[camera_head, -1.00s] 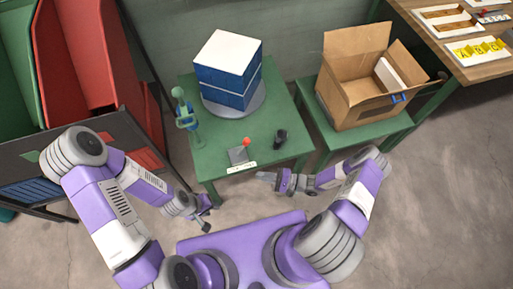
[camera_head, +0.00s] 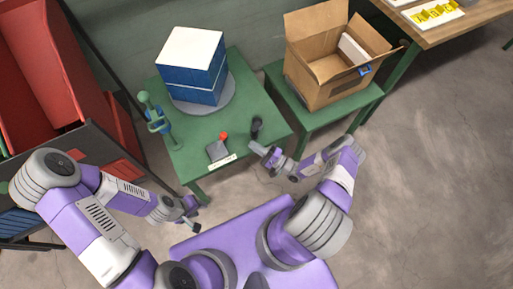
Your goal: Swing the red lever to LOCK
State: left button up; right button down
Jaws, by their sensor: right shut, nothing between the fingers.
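The red lever knob (camera_head: 223,136) stands on a small grey base (camera_head: 217,151) near the front edge of the green table (camera_head: 196,162). A white label strip (camera_head: 222,161) lies in front of it, too small to read. My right gripper (camera_head: 256,148) is shut and empty, just right of the lever and apart from it, by the table's front edge. My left gripper (camera_head: 194,220) is low in front of the table, left of the lever; its fingers are too small to judge.
A blue and white box (camera_head: 190,70) sits on a grey round turntable (camera_head: 226,97). An open cardboard box (camera_head: 325,85) rests on another green table.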

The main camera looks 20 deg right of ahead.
aim_at(220, 142)
jog(key=x, duration=0.6)
jog(key=shift+b, duration=0.35)
jog(key=a, duration=0.1)
jog(key=a+r, duration=0.1)
jog(key=a, duration=0.1)
jog(key=shift+w+r, duration=0.2)
jog(key=shift+w, duration=0.05)
jog(key=shift+a+r, duration=0.1)
jog(key=shift+a, duration=0.3)
jog(key=shift+w, duration=0.1)
